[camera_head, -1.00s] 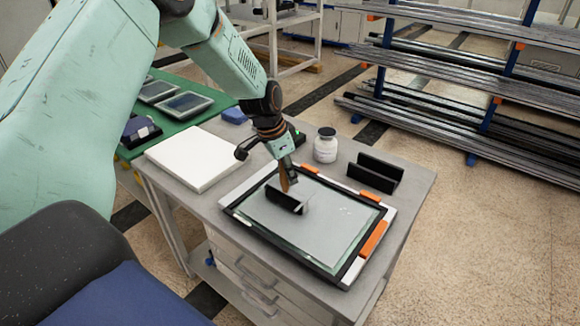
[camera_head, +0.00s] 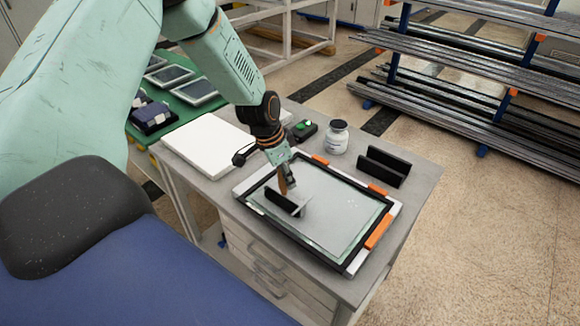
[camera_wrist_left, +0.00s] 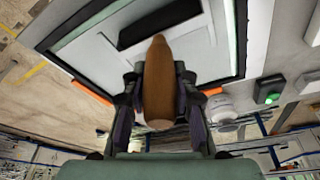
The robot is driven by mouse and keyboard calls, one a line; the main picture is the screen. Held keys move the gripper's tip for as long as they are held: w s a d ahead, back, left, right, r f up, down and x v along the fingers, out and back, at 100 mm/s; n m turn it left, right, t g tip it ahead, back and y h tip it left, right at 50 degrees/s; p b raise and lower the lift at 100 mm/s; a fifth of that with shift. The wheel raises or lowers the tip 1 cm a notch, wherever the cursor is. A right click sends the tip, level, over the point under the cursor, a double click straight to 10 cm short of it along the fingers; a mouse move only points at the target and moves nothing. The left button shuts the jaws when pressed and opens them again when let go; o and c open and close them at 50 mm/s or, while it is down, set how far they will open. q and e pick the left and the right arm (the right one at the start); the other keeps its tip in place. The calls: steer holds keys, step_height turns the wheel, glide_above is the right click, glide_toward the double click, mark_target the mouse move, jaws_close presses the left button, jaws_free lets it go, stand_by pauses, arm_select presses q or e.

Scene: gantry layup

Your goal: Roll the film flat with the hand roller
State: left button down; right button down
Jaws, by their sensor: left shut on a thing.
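My left gripper (camera_head: 286,184) is shut on the brown wooden handle of the hand roller. The roller's black roll (camera_head: 284,202) is down at the film, near the left end of the frame. The handle (camera_wrist_left: 160,85) shows upright between my fingers in the left wrist view, with the black roll (camera_wrist_left: 160,24) beyond it. The pale grey film (camera_head: 335,220) lies on a panel inside a black-edged frame (camera_head: 303,244) with orange clamps. I cannot tell whether the roll touches the film. My right gripper is not in view.
A black slotted stand (camera_head: 384,166) and a white jar (camera_head: 336,137) stand behind the frame. A small box with a green button (camera_head: 304,128) is beside the jar. A white slab (camera_head: 207,146) lies at the left of the grey table (camera_head: 421,187). A green table with several panels is behind.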

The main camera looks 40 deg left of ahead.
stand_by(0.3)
arm_select(q)
step_height(320, 180, up, 2)
steer(key=shift+w+r+p, duration=0.15)
steer(key=shift+r+p, duration=0.05)
steer(key=shift+p, duration=0.95)
steer(key=shift+r+p, duration=1.2)
steer(key=shift+r, duration=0.2)
steer(key=shift+f, duration=0.15)
